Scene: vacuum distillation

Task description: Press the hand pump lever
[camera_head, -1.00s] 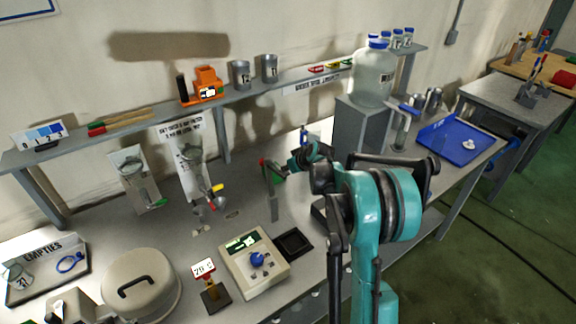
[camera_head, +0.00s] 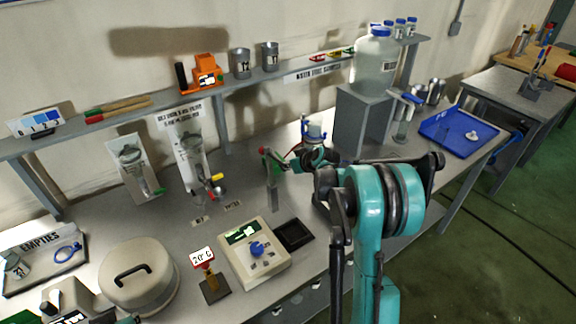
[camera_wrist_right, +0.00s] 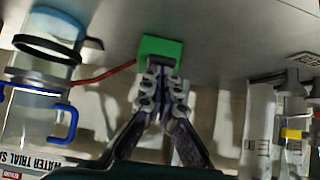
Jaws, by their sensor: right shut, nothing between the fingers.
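A green block (camera_head: 277,165) on a grey post stands on the bench, left of my right wrist; I take it to be part of the hand pump. In the right wrist view, my right gripper (camera_wrist_right: 162,72) is shut and empty. Its fingertips are right at the green block (camera_wrist_right: 160,48), overlapping its lower edge; I cannot tell if they touch. A thin red rod or hose (camera_wrist_right: 105,74) runs from the block toward a clear vessel (camera_wrist_right: 40,65) with a blue handle. Which part is the lever is unclear. In the head view my right wrist hides the gripper's fingertips. My left gripper is not in view.
A grey pedestal (camera_head: 362,125) with a large bottle (camera_head: 374,65) is at the right.

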